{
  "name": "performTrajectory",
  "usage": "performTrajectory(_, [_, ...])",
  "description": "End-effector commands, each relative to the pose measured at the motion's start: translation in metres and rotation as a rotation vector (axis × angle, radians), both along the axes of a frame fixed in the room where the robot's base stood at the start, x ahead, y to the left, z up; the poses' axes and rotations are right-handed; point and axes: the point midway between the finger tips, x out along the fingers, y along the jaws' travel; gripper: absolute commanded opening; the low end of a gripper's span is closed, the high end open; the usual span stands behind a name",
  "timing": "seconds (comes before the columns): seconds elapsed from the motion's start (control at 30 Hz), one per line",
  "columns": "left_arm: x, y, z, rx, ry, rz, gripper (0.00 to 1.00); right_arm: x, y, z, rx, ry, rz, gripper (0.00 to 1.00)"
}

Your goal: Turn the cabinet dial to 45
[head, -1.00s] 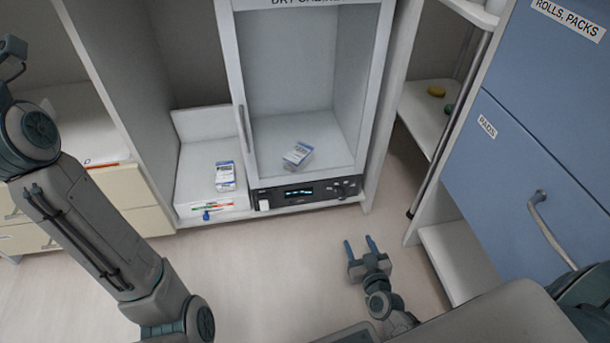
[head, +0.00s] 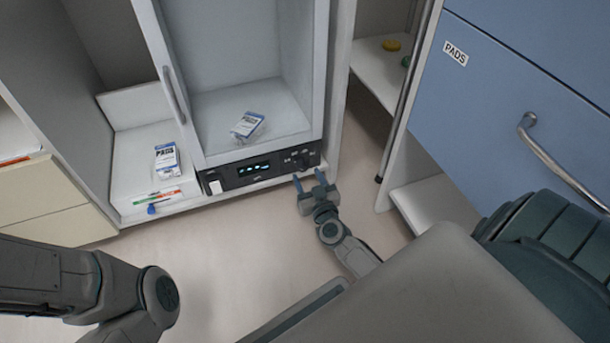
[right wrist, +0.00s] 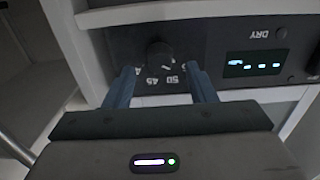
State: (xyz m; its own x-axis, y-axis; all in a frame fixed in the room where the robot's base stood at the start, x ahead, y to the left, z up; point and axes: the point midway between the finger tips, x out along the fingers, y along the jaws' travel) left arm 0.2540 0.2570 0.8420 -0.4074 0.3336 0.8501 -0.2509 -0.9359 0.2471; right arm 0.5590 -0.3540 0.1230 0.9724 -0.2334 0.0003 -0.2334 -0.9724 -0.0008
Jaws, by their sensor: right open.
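The cabinet (head: 322,85) stands ahead with a black control panel (head: 235,178) along its lower front. The dial (head: 303,160) is a small dark knob at the panel's right end. In the right wrist view the dial (right wrist: 160,55) appears upside down with its scale, where 45 and 50 are readable; its pointer setting is unclear. My right gripper (head: 310,180) is open and empty just in front of the dial. In the right wrist view its blue fingers (right wrist: 160,85) lie either side of the scale, apart from the knob. My left gripper is out of view; only its arm shows.
A lit display (head: 254,168) sits left of the dial. A box (head: 246,125) lies inside the cabinet, and another box (head: 167,160) stands left of it. Blue drawers (head: 500,100) rise at the right. The floor (head: 215,255) before the cabinet is clear.

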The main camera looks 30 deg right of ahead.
Motion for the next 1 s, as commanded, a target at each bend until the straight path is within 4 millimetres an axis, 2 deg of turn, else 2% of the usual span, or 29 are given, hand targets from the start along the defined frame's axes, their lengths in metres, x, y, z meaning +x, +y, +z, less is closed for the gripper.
performTrajectory(0.1, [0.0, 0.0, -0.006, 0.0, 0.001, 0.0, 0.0, 0.015, -0.004, -0.001, -0.001, -0.001, -0.001, 0.51])
performTrajectory(0.2, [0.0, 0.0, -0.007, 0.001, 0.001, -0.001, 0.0, 0.023, -0.006, -0.001, -0.001, -0.001, -0.001, 0.51])
performTrajectory(0.53, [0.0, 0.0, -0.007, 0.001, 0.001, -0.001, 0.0, 0.026, -0.007, 0.0, -0.001, 0.001, 0.0, 0.51])
performTrajectory(0.57, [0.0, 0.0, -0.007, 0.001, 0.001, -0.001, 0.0, 0.026, -0.007, 0.0, -0.001, 0.001, 0.0, 0.47])
performTrajectory(0.77, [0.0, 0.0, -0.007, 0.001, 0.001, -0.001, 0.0, 0.026, -0.006, 0.0, -0.001, 0.001, 0.0, 0.07])
performTrajectory(1.0, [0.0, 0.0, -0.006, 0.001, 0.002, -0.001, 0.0, 0.026, -0.006, 0.0, 0.012, -0.002, 0.0, 0.06])
